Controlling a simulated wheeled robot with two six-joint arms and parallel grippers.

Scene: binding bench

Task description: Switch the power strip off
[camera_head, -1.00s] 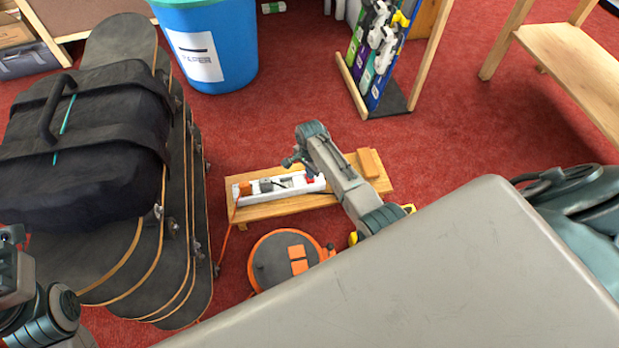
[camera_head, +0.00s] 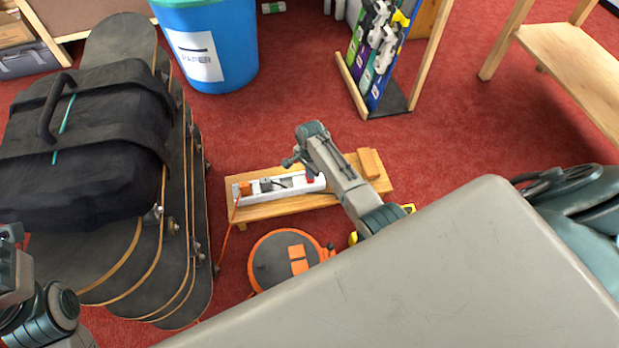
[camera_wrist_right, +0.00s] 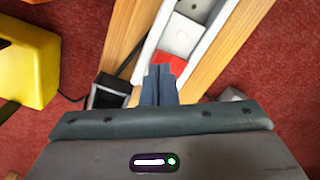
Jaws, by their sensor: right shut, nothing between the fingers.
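The white power strip (camera_head: 290,186) lies on a low wooden bench (camera_head: 290,207), with an orange plug (camera_head: 245,188) and a dark plug (camera_head: 268,185) at its left part. Its red switch (camera_wrist_right: 174,64) shows in the right wrist view at the strip's near end. My right gripper (camera_wrist_right: 159,72) is shut and empty, its fingertips right at the switch and covering part of it. I cannot tell whether they touch it. In the head view my right arm reaches over the strip's right end. My left arm shows at the lower left, its fingers out of view.
An orange and black cable reel (camera_head: 271,264) stands in front of the bench. A wooden block (camera_head: 370,163) lies on the bench's right end. Skateboards with a black bag (camera_head: 85,140) stand at left. A blue paper bin (camera_head: 213,50) is behind. Red carpet is free behind the bench.

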